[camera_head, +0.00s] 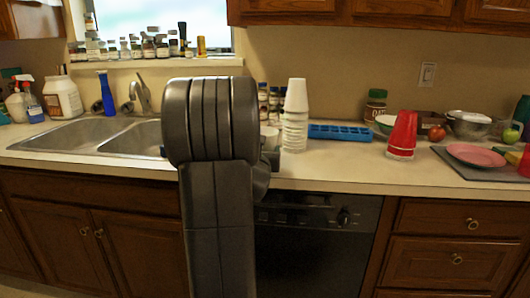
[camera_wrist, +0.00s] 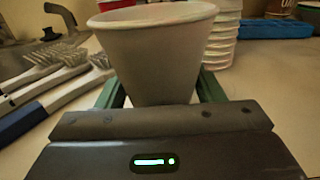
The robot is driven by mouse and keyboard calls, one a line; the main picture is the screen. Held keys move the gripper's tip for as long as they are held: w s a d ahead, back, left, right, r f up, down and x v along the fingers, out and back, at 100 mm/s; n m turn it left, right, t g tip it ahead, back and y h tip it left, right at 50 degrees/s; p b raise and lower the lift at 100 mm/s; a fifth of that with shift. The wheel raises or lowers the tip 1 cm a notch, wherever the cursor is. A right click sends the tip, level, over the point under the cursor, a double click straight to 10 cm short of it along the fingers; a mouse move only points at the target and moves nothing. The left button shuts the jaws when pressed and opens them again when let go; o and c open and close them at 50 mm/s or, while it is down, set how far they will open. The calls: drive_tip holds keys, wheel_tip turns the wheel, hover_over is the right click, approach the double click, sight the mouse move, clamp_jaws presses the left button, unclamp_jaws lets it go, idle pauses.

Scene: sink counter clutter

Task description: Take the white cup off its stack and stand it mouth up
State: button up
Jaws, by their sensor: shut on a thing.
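A white cup (camera_wrist: 155,50) is between the green fingers of my gripper (camera_wrist: 157,92) in the wrist view. My gripper is shut on it. The cup is upright with its wide rim at the top. Its base is hidden behind the gripper body, so I cannot tell whether it touches the counter. A stack of white cups (camera_head: 296,118) stands mouth down on the counter, just right of my arm in the head view. It also shows behind the held cup, to the right, in the wrist view (camera_wrist: 222,42). In the head view my arm hides most of the gripper.
Several brushes (camera_wrist: 60,70) lie left of the held cup. A blue tray (camera_head: 340,132) and a red cup stack (camera_head: 402,135) stand right of the white stack. A pink plate (camera_head: 475,155) is farther right. The sink (camera_head: 75,135) is left. Counter between the red stack and white stack is clear in front.

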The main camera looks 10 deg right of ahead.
drive_tip(key=shift+f+b, duration=0.55)
drive_tip(key=shift+b, duration=0.55)
idle(0.5)
drive_tip(key=o, duration=1)
drive_tip(key=shift+f, duration=0.1)
drive_tip(key=shift+s+f, duration=0.1)
drive_tip(key=shift+s, duration=0.05)
drive_tip(key=v, duration=1.3)
drive_tip(key=shift+s+r+b, duration=0.25)
drive_tip(key=shift+r+b, duration=0.15)
drive_tip(key=shift+w, duration=0.15)
